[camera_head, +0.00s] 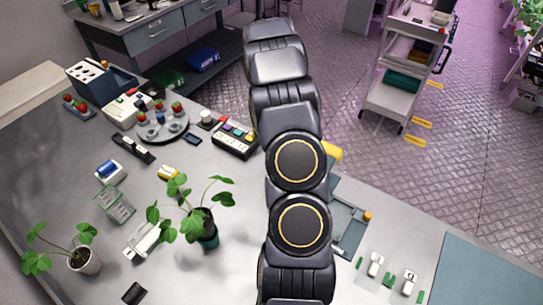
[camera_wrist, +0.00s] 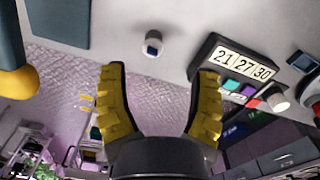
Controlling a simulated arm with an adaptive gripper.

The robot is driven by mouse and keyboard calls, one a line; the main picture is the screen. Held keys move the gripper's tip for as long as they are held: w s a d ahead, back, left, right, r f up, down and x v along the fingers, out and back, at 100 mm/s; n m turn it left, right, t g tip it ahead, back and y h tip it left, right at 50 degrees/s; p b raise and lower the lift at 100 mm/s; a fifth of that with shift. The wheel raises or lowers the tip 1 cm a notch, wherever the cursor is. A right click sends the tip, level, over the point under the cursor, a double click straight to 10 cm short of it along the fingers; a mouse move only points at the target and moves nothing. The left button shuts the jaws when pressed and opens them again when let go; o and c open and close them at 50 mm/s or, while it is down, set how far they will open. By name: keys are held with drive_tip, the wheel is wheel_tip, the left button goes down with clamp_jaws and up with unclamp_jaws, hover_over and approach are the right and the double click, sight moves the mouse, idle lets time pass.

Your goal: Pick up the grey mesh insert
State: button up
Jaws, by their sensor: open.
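I cannot make out the grey mesh insert for certain in either view. A flat grey-green, see-through piece (camera_head: 115,205) lies on the left of the bench in the head view; I cannot tell whether it is the mesh insert. A blue-grey tray (camera_head: 348,228) is partly hidden behind my arm. My gripper (camera_wrist: 162,72) is open in the wrist view, with yellow-padded fingers spread wide and nothing between them. A small white cylinder with a blue face (camera_wrist: 153,43) shows beyond the fingertips. In the head view my arm hides the gripper.
A black box with coloured keys (camera_head: 235,138) stands left of my arm; its number display (camera_wrist: 245,64) shows near the right finger. A potted plant (camera_head: 207,230), a second pot (camera_head: 84,261) and a round berry stand (camera_head: 162,124) occupy the bench. A cart (camera_head: 398,98) stands beyond.

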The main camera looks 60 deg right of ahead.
drive_tip(key=shift+s+d+f+m, duration=0.2)
drive_tip(key=shift+d+f, duration=0.25)
drive_tip(key=shift+f, duration=0.1)
drive_tip(key=shift+s+d+f+m, duration=0.2)
drive_tip(key=shift+d+f, duration=0.2)
drive_tip(key=shift+f, duration=0.1)
wheel_tip(320, 180, down, 8)
drive_tip(key=shift+w+r, duration=0.1)
drive_tip(key=shift+r, duration=0.1)
drive_tip(key=c, duration=0.8)
